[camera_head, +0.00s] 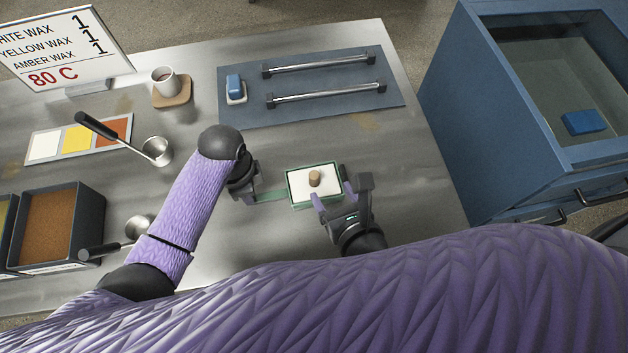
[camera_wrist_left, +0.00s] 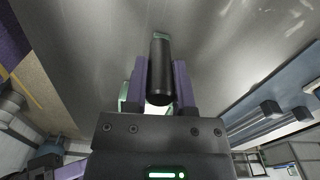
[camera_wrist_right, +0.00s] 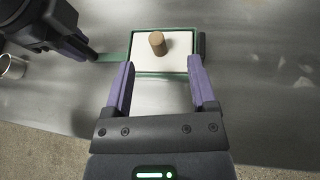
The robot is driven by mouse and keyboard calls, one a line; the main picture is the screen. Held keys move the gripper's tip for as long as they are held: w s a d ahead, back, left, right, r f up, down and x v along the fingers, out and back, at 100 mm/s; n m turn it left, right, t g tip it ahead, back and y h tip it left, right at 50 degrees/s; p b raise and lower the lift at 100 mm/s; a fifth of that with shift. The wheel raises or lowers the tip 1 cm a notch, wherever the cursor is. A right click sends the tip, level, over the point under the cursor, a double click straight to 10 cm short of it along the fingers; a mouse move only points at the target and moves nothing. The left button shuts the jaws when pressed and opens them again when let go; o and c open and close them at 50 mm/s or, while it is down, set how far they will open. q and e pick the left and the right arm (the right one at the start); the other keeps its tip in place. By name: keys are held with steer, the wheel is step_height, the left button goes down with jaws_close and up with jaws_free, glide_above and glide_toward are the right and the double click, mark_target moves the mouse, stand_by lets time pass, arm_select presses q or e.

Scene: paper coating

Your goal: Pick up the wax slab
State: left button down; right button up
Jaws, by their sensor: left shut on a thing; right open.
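The wax slab (camera_head: 304,188) is white with a brown cork-like knob (camera_head: 314,178) standing on it. It lies in a green-rimmed tray (camera_head: 292,201) on the steel table; the slab also shows in the right wrist view (camera_wrist_right: 178,62). My left gripper (camera_head: 256,190) is shut on the tray's black handle, seen close in the left wrist view (camera_wrist_left: 160,75). A green strip joins the handle to the tray. My right gripper (camera_head: 334,195) is open at the slab's near side. Its fingers, seen in the right wrist view (camera_wrist_right: 161,75), point toward the knob, which is beyond their tips.
A blue mat (camera_head: 315,115) with two metal bars lies at the back. A blue tank (camera_head: 470,110) stands at the right, holding a blue block (camera_head: 583,122). Ladles, a cup (camera_head: 165,80) and a wax bin (camera_head: 60,225) are at the left.

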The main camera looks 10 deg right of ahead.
mark_target(315, 177)
steer(key=shift+n, duration=0.3)
steer(key=x, duration=0.4)
steer(key=f+x, duration=0.1)
steer(key=x, duration=0.2)
steer(key=shift+s+a, duration=0.3)
jaws_close()
stand_by(0.6)
